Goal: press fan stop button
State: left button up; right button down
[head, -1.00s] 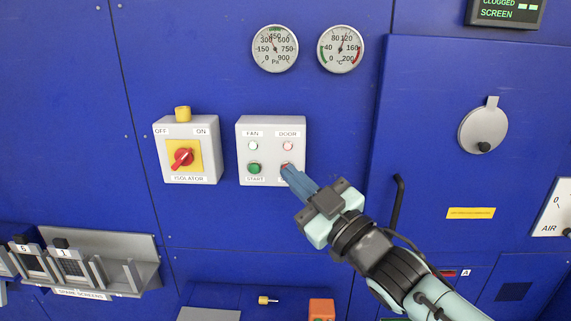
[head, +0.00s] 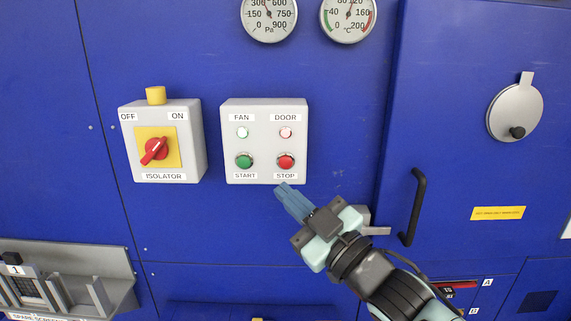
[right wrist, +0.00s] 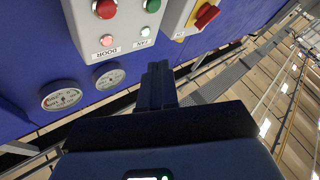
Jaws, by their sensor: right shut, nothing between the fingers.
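The red stop button (head: 285,161) sits at the lower right of the grey fan control box (head: 264,110), above a STOP label. It also shows in the right wrist view (right wrist: 106,8). The green start button (head: 244,161) is to its left. My right gripper (head: 282,188) is shut and empty, its fingertips just below the box's lower edge, under the STOP label. In the right wrist view the closed fingers reach up beside the box, apart from the red button. My left gripper is in no view.
The isolator box (head: 194,140) with its red switch (head: 155,151) is left of the fan box. Two gauges (head: 269,14) are above. A black door handle (head: 415,205) stands to the right. A screen rack (head: 90,262) juts out at lower left.

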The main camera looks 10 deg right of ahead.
aim_at(286, 162)
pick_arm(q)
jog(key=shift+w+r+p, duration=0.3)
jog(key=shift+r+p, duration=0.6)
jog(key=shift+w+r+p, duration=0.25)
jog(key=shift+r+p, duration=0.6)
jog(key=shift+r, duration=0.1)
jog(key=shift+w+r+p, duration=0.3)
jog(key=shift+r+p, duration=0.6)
pick_arm(e)
jog(key=shift+w+d, duration=0.3)
jog(key=shift+w, duration=1.15)
jog(key=shift+w+d, duration=0.25)
jog(key=shift+w, duration=1.15)
jog(key=shift+w+d, duration=0.3)
jog(key=shift+w, duration=1.15)
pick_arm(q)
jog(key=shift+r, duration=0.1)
pick_arm(e)
jog(key=shift+w, duration=0.1)
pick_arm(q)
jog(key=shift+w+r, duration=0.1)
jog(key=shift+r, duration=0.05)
pick_arm(e)
jog(key=shift+w+d, duration=0.1)
jog(key=shift+w, duration=0.25)
